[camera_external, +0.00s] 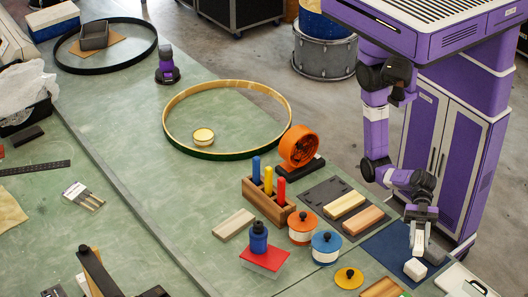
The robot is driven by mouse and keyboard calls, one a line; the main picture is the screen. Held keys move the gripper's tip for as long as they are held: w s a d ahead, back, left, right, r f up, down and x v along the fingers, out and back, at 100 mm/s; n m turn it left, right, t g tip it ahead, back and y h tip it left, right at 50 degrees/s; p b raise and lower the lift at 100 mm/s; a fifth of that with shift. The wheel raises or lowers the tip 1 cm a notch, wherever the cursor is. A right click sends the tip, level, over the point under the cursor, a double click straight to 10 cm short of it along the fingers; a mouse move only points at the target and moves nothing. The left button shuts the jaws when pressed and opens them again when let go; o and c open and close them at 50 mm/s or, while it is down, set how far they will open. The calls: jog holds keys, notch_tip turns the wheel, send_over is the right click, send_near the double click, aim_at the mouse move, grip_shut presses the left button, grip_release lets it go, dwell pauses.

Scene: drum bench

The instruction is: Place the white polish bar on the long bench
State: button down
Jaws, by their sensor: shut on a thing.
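The white polish bar (415,269) shows as a small white block at the lower right, over or on the edge of a dark blue mat (385,249). My gripper (418,256) points down and is shut on the bar. I cannot tell whether the bar touches the surface under it. The fingertips are small and partly hidden. The green bench top (130,125) stretches from the upper left to the lower right, with a long seam along it.
Near my gripper are a dark board with two wooden blocks (345,205), a blue-lidded pot (326,249), an orange-lidded pot (302,228) and a yellow lid (348,278). A wooden hoop (168,107) lies farther back. Green surface left of the hoop is clear.

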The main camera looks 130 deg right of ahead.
jog(key=shift+s+a, duration=0.2)
jog(key=shift+s, duration=0.2)
jog(key=shift+w+d+r, duration=0.1)
jog(key=shift+w+d, duration=0.4)
jog(key=shift+w, duration=0.4)
jog(key=shift+s+a, duration=0.25)
jog(key=shift+s, duration=0.05)
jog(key=s+a+r+b, duration=0.1)
jog(key=s+r, duration=0.4)
jog(key=m+t+h+b, duration=0.2)
jog(key=m+t+h, duration=0.1)
jog(key=m+h, duration=0.15)
send_over(411, 256)
jog(key=shift+n, duration=0.35)
notch_tip(411, 256, down, 12)
jog(key=shift+d+f, duration=0.1)
jog(key=shift+f, duration=2.55)
